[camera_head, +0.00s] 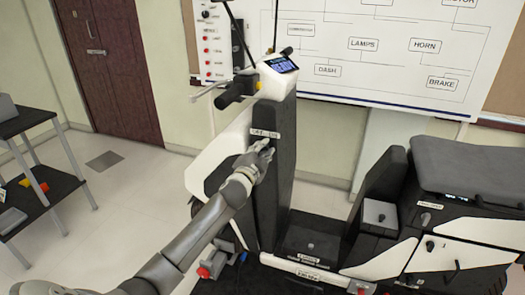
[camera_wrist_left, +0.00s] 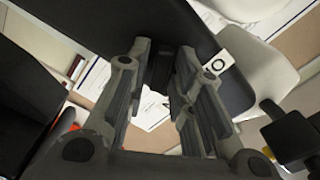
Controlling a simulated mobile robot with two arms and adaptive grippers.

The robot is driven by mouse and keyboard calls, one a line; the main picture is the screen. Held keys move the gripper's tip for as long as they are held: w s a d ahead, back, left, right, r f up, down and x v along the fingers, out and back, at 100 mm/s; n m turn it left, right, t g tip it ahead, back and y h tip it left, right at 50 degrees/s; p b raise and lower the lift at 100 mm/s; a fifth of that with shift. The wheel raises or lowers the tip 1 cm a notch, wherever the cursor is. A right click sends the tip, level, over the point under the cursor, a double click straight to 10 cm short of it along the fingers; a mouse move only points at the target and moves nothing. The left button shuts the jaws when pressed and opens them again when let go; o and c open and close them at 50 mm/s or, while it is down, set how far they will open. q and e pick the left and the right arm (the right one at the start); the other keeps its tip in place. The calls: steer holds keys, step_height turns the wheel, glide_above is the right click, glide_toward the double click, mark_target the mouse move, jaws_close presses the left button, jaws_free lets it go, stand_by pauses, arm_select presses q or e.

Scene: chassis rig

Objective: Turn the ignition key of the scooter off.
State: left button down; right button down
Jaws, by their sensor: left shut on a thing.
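The scooter is a white and black rig, with its dark front column (camera_head: 272,205) in the middle of the head view. A small display (camera_head: 283,64) and a black handlebar grip (camera_head: 238,90) sit at its top. My left gripper (camera_head: 264,147) reaches the upper face of this column, just below a small pale label plate (camera_head: 264,133). In the left wrist view its two grey fingers (camera_wrist_left: 161,85) are close together around something dark. I take this to be the ignition key; the fingers hide it, and its turned position cannot be read. My right gripper does not show.
The scooter seat (camera_head: 470,165) and side panels stand at the right. A whiteboard (camera_head: 385,50) with a wiring diagram is behind. A shelf rack (camera_head: 40,122) stands at the left, with free floor (camera_head: 120,205) between it and the scooter.

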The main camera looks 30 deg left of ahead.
arm_select(q)
steer(key=shift+n, duration=0.3)
steer(key=n+p, duration=0.3)
steer(key=n, duration=0.8)
steer(key=shift+a, duration=0.15)
steer(key=shift+n, duration=0.3)
stand_by(0.3)
steer(key=c, duration=1.5)
jaws_free()
